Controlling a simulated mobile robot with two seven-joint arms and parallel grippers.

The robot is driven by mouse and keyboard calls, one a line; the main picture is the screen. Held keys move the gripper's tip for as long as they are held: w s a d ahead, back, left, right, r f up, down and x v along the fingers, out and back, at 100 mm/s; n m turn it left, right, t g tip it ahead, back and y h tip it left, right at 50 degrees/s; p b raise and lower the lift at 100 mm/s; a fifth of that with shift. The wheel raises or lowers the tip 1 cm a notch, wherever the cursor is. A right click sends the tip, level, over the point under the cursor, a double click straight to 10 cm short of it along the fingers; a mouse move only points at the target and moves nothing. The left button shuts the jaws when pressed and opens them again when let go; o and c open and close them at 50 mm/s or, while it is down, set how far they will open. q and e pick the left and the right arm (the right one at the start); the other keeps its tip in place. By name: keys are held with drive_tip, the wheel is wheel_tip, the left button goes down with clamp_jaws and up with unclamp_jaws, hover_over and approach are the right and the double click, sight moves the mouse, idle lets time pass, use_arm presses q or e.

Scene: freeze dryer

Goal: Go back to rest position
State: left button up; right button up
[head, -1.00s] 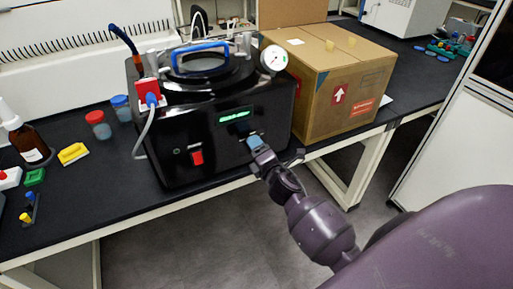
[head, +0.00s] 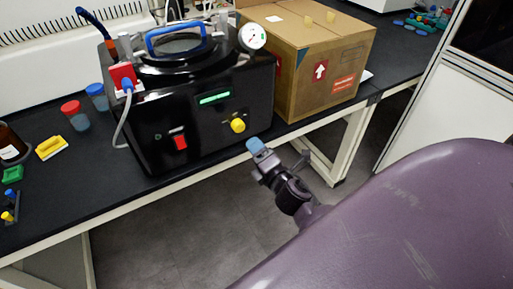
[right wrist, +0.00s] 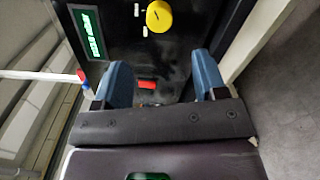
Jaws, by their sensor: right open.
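My right gripper (head: 256,146) is in front of the freeze dryer, off the bench's front edge and clear of the machine. In the right wrist view its two blue fingers (right wrist: 162,85) stand apart with nothing between them. The black freeze dryer (head: 210,135) has a green lit display (head: 214,98), a yellow knob (head: 238,125) and a red switch (head: 181,142). The yellow knob also shows in the right wrist view (right wrist: 159,16), beyond the fingers and apart from them. My left gripper is not in either view.
A cardboard box (head: 325,70) stands right of the dryer on the black bench (head: 95,185). Red-capped and blue-capped jars (head: 75,116), a yellow item (head: 52,147) and a brown bottle (head: 10,145) are at left. Open floor (head: 215,225) lies in front of the bench.

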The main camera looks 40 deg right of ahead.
idle(0.4)
drive_tip(key=s+a+f+m+g, duration=0.2)
drive_tip(key=s+f+m+g, duration=0.1)
drive_tip(key=s+f+m, duration=0.4)
drive_tip(key=s+a+f+m+g+y, duration=0.1)
drive_tip(key=s+f+m+g, duration=0.2)
drive_tip(key=s+f+m, duration=0.4)
drive_tip(key=s+m, duration=0.3)
drive_tip(key=m, duration=0.2)
drive_tip(key=shift+a+g+y, duration=0.3)
drive_tip(key=shift+a+g, duration=0.1)
drive_tip(key=shift+w, duration=0.1)
idle(0.4)
